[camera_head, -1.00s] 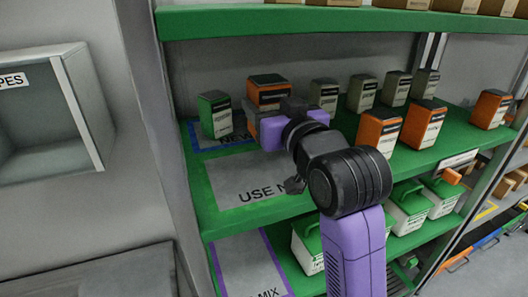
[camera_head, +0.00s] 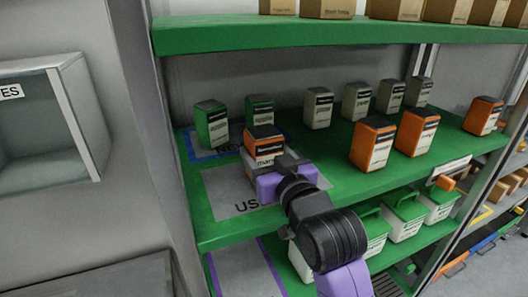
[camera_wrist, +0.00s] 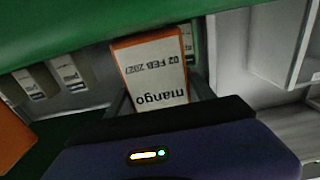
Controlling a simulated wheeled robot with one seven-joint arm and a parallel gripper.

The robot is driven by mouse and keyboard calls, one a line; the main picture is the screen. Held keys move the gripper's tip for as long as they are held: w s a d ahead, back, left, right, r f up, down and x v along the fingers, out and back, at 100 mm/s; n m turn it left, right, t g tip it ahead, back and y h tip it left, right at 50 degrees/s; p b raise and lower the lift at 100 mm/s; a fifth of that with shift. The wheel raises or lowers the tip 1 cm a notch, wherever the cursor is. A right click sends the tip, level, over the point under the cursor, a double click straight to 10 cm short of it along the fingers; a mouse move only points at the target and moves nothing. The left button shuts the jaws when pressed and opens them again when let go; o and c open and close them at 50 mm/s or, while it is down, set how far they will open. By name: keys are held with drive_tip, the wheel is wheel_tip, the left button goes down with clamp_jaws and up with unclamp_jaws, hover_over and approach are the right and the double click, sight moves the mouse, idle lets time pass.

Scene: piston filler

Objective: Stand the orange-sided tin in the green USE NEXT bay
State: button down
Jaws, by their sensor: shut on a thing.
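The orange-sided tin (camera_head: 265,146) has a dark top and a white label. It is in my gripper (camera_head: 272,168), over the back part of the grey USE NEXT bay (camera_head: 222,188). The tin looks upright; I cannot tell whether its base touches the bay. In the wrist view the tin (camera_wrist: 150,68) sits between the fingers, its label reading "mango" and a February date upside down. My gripper hides the right part of the bay and its lettering.
Two green-sided tins (camera_head: 211,124) (camera_head: 259,108) stand at the blue-edged bay behind. Several pale tins (camera_head: 318,108) stand along the back. Orange-sided tins (camera_head: 372,145) (camera_head: 417,132) stand to the right. The upper shelf (camera_head: 330,33) overhangs. The front left of the bay is clear.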

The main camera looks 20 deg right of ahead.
drive_tip(key=shift+f, duration=0.1)
drive_tip(key=shift+c, duration=1.9)
unclamp_jaws()
drive_tip(key=s, duration=0.9)
drive_tip(key=shift+s+r, duration=0.3)
drive_tip(key=shift+s, duration=0.1)
drive_tip(key=shift+s+f+p, duration=0.15)
drive_tip(key=shift+s+p, duration=0.65)
drive_tip(key=shift+s, duration=0.3)
